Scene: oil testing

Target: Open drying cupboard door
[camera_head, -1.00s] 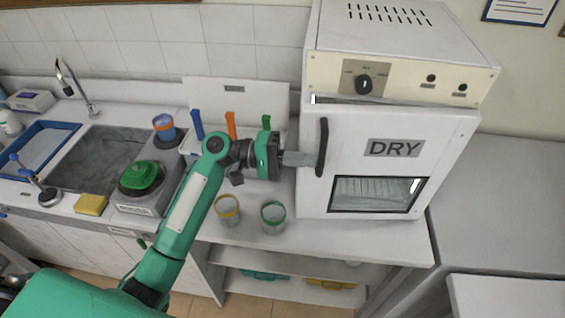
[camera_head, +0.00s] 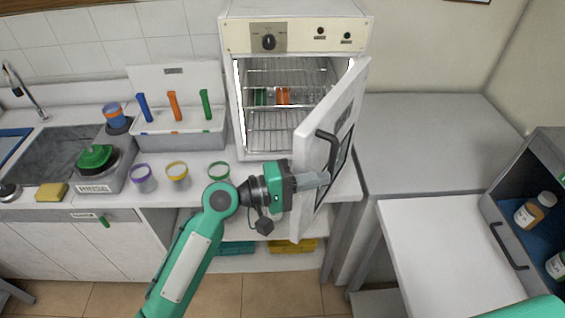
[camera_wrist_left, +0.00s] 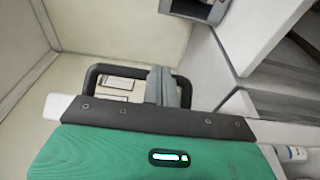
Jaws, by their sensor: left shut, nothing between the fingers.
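The drying cupboard (camera_head: 295,35) stands on the counter. Its white door (camera_head: 337,130) is swung wide open to the right, showing wire shelves with green and orange items inside. The black door handle (camera_head: 325,150) is on the door's outer face; it also shows in the left wrist view (camera_wrist_left: 93,76). My left gripper (camera_head: 325,179) is shut and empty, its fingertips close to the door by the lower part of the handle. In the left wrist view the fingers (camera_wrist_left: 163,87) overlap the handle loop; I cannot tell whether they touch it. My right gripper is not in view.
A rack with blue, orange and green handles (camera_head: 178,135) and several colour-rimmed beakers (camera_head: 177,172) stand left of the cupboard. A grey bench (camera_head: 435,140) is behind the door, and a blue-lined cabinet with bottles (camera_head: 536,209) is at right.

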